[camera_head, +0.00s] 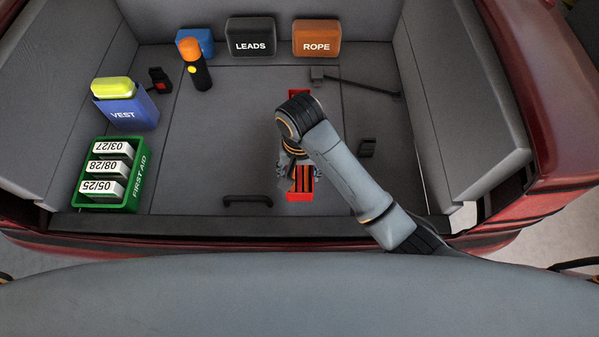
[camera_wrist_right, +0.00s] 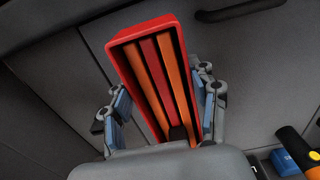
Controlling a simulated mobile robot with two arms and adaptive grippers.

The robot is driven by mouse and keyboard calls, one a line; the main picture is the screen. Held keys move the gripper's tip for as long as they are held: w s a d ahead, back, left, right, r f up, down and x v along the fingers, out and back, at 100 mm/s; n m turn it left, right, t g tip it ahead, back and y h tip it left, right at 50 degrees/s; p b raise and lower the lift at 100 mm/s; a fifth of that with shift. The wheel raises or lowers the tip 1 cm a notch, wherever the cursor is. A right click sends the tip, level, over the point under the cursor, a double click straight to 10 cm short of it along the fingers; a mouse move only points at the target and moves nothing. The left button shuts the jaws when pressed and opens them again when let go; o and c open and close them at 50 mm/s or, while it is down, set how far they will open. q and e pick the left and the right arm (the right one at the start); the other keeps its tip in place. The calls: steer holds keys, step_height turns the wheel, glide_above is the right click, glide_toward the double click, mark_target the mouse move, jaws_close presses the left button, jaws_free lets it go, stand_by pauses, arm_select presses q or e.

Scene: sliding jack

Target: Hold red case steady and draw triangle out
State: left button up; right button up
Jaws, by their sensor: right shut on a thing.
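The red case (camera_head: 300,196) lies on the trunk floor near the middle, partly hidden under my right arm. In the right wrist view the open end of the case (camera_wrist_right: 112,48) faces the camera. Inside it are long orange and red strips, which look like the folded triangle (camera_wrist_right: 152,75); they are within the case walls. My right gripper (camera_head: 297,178) is over the case, and in the right wrist view its fingers (camera_wrist_right: 166,107) stand on both sides of the case, shut on it. My left gripper is not in view.
A green first aid crate (camera_head: 132,207) and a blue vest box (camera_head: 150,113) stand at the left. A flashlight (camera_head: 199,75), a black leads case (camera_head: 251,25) and an orange rope case (camera_head: 316,25) are at the back. A black handle (camera_head: 247,198) is near the front sill.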

steer(key=shift+w+f+b, duration=0.7)
steer(key=shift+w+f, duration=0.7)
steer(key=shift+w, duration=0.25)
steer(key=shift+w+f+b, duration=1.1)
steer(key=shift+w+f, duration=0.5)
steer(key=shift+w, duration=0.05)
steer(key=shift+w+f+b, duration=1.65)
steer(key=shift+w, duration=0.2)
arm_select(q)
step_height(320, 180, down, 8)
steer(key=b, duration=0.1)
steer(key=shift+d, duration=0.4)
arm_select(e)
steer(key=shift+w+f, duration=0.4)
steer(key=shift+w, duration=0.05)
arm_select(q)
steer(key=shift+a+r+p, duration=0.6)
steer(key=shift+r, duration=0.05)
arm_select(e)
steer(key=shift+s, duration=0.15)
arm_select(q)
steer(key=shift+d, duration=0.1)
arm_select(e)
steer(key=shift+f, duration=0.15)
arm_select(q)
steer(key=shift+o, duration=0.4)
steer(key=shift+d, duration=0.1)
